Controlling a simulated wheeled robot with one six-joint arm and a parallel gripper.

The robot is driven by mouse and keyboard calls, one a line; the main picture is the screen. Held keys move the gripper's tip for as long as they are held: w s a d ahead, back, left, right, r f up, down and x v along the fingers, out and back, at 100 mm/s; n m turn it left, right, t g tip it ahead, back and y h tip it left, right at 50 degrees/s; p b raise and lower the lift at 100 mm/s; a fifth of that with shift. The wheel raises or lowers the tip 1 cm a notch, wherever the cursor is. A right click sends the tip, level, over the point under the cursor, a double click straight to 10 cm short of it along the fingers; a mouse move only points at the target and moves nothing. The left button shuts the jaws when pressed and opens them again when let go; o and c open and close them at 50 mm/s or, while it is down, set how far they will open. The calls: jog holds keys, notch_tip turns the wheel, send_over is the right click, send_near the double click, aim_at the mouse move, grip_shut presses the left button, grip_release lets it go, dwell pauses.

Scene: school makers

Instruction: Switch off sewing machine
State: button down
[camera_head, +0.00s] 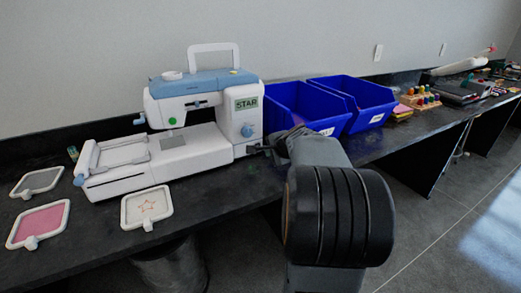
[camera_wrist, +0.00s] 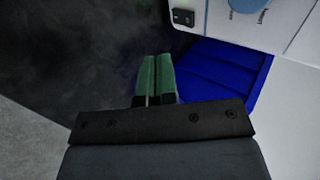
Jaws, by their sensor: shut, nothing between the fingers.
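The white and light-blue sewing machine (camera_head: 205,95) stands on the dark bench in the head view, with a blue dial (camera_head: 247,130) on its right column and a green round button (camera_head: 173,121). In the wrist view its white side (camera_wrist: 215,15) fills the top right, with a small black switch (camera_wrist: 183,17) beside part of the blue dial (camera_wrist: 247,4). My gripper (camera_wrist: 156,58) is shut and empty, its green fingertips below and left of the switch, apart from it in the picture.
Two blue bins (camera_head: 352,94) stand right of the machine; one (camera_wrist: 222,65) is close to my gripper's right in the wrist view. Three framed pads, one pink (camera_head: 40,222), lie at the left. Colored pegs (camera_head: 419,98) stand farther right. Bench between is partly clear.

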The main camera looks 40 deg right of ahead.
jog(key=x, duration=0.5)
jog(key=shift+f+b, duration=0.15)
jog(key=shift+b, duration=0.25)
jog(key=w, duration=0.3)
jog(key=shift+d+r+p, duration=0.2)
jog(key=shift+r+p, duration=0.05)
jog(key=shift+p, duration=0.15)
jog(key=shift+w+d, duration=0.1)
jog(key=shift+w, duration=0.45)
